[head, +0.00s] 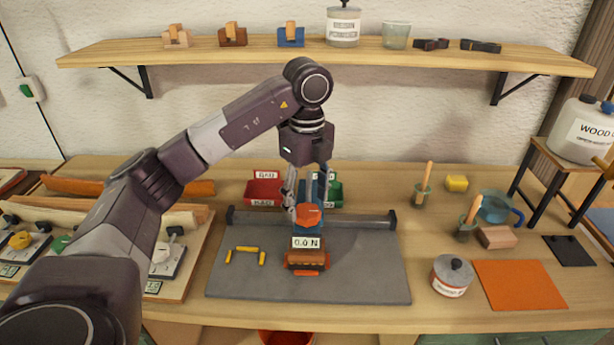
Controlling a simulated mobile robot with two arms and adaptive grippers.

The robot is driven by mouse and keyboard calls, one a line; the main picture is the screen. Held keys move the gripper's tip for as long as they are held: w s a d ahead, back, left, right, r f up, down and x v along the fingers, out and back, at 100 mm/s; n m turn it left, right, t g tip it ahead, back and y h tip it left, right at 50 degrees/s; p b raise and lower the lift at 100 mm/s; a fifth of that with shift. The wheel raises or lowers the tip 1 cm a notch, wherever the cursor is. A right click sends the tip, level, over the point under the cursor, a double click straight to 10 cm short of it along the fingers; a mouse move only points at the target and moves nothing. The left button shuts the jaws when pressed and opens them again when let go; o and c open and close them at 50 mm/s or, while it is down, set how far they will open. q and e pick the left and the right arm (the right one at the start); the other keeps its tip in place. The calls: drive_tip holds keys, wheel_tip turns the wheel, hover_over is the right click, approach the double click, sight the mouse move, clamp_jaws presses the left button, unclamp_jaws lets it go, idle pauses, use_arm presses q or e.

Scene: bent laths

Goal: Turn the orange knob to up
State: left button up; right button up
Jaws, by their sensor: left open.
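The orange knob (309,214) is a roundish piece on a small upright device at the back middle of the grey mat. Below it is a white display (306,243) reading "0.0 N". My left gripper (308,205) points down from above at the knob, with its fingers apart. One finger shows at the knob's left and another reaches behind or beside it. I cannot tell whether they touch it. The knob's pointer direction is too small to read. My right gripper is not in view.
Red and green bins (263,190) stand behind the device. Panels with other knobs (60,243) are at left. A lidded jar (453,275) and orange sheet (518,285) are at right.

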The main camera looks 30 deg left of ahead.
sight(307, 211)
use_arm(q)
wheel_tip(307, 211, up, 10)
idle(0.5)
drive_tip(key=shift+f, duration=0.1)
idle(0.4)
